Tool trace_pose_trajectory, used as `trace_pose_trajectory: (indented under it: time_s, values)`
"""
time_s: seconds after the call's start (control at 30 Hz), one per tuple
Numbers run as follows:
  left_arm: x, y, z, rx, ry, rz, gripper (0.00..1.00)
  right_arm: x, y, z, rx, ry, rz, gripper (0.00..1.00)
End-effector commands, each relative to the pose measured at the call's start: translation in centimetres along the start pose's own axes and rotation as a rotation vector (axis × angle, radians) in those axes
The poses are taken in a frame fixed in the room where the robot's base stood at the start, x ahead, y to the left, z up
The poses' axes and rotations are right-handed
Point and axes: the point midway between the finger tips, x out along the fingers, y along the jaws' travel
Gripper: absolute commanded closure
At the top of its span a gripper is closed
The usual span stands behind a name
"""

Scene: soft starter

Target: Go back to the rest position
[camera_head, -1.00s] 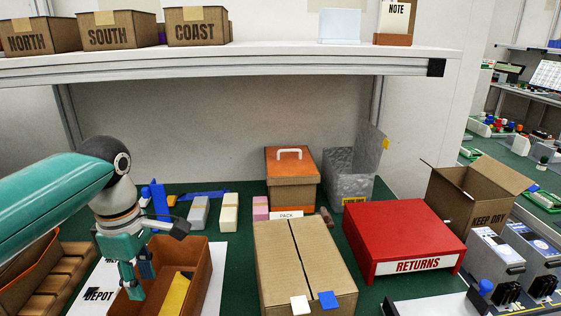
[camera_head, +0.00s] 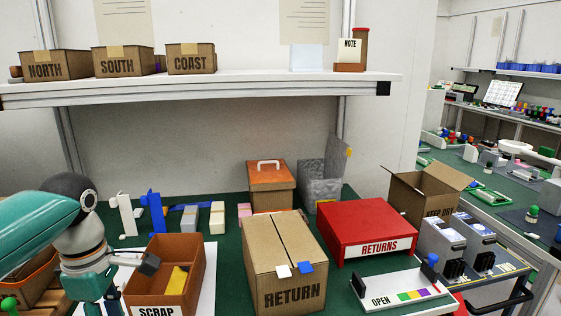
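My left gripper (camera_head: 113,302) hangs at the lower left, at the left side of the brown scrap bin (camera_head: 198,272). Its fingers are small, partly hidden and cut by the frame's bottom edge, so I cannot tell whether they are open or shut. A dark grey block on my wrist reaches over the bin's left wall. My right gripper is not in view.
A yellow piece (camera_head: 177,280) lies in the scrap bin. A RETURN carton (camera_head: 290,289) and a red RETURNS box (camera_head: 372,228) stand to the right. A shelf (camera_head: 230,88) with labelled boxes crosses above. Green table shows between the bin and carton.

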Motion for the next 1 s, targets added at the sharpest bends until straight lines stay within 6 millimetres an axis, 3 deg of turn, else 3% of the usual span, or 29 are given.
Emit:
trace_pose_trajectory:
  time_s: [0.1,0.27,0.47,0.57,0.67,0.8,0.9,1.0]
  values:
    - [1.9,0.5,0.3,0.006,0.013,-0.077,0.65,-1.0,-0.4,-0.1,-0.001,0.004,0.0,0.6]
    - [5.9,-0.3,1.1,0.031,0.028,-0.222,0.65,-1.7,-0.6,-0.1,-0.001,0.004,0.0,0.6]
    - [12.4,-1.9,2.9,0.092,0.006,-0.376,0.65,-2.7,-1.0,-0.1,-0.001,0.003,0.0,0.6]
    - [16.8,-3.4,4.5,0.167,-0.037,-0.443,0.65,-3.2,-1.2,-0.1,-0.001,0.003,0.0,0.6]
    - [22.1,-6.0,6.6,0.29,-0.119,-0.498,0.65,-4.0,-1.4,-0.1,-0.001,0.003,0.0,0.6]
    - [29.7,-12.0,10.6,0.527,-0.301,-0.504,0.65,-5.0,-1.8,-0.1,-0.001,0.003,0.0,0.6]
    - [33.4,-15.9,13.0,0.696,-0.415,-0.433,0.65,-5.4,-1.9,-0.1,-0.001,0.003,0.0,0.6]
    - [35.8,-19.0,14.9,0.861,-0.489,-0.318,0.65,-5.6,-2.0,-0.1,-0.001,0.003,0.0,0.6]
